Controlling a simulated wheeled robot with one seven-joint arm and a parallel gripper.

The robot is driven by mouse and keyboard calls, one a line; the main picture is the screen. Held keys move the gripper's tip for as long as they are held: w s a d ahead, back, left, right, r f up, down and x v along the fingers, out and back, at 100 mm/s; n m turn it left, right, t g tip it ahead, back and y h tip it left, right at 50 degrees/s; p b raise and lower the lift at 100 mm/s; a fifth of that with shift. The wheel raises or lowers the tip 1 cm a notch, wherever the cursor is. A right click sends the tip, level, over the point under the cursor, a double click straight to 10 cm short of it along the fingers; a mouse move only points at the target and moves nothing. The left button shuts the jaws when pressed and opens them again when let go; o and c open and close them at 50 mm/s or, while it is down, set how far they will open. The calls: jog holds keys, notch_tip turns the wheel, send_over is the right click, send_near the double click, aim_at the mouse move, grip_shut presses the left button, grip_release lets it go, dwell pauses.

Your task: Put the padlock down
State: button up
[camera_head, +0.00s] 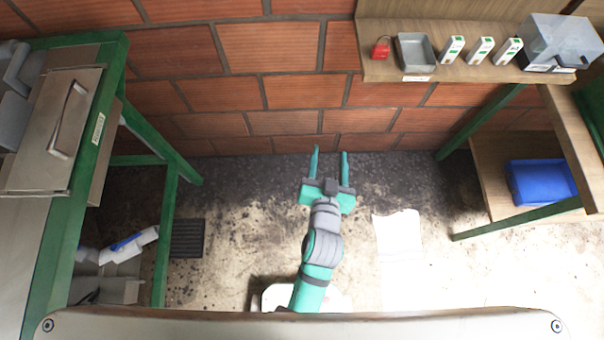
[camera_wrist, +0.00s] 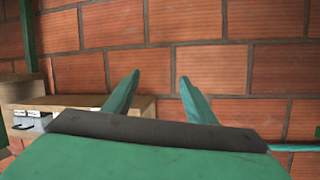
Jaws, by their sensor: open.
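A small red padlock (camera_head: 381,48) sits on the wooden shelf (camera_head: 400,75) at the upper right of the head view, at the shelf's left end. It is just left of a grey tray and apart from my gripper. My gripper (camera_head: 329,152) is open and empty in the middle of the head view, over the floor and left of the shelf. In the wrist view its two green fingers (camera_wrist: 155,88) are spread with only brick wall between them. I cannot make out the padlock in the wrist view.
A grey tray (camera_head: 416,52), several white boxes (camera_head: 480,50) and a clear bin (camera_head: 560,42) share the shelf. A blue crate (camera_head: 545,182) stands below at the right. A green-framed bench (camera_head: 75,190) is at the left. The brick wall (camera_head: 270,50) closes the back.

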jog(key=s+a+n+y, duration=0.1)
jog(key=s+a, duration=0.2)
jog(key=s, duration=0.8)
jog(key=s+a+n+t, duration=0.1)
jog(key=s+a, duration=0.3)
jog(key=s, duration=0.7)
jog(key=shift+r+n+y, duration=0.4)
jog(key=shift+n, duration=0.3)
jog(key=shift+s, duration=0.1)
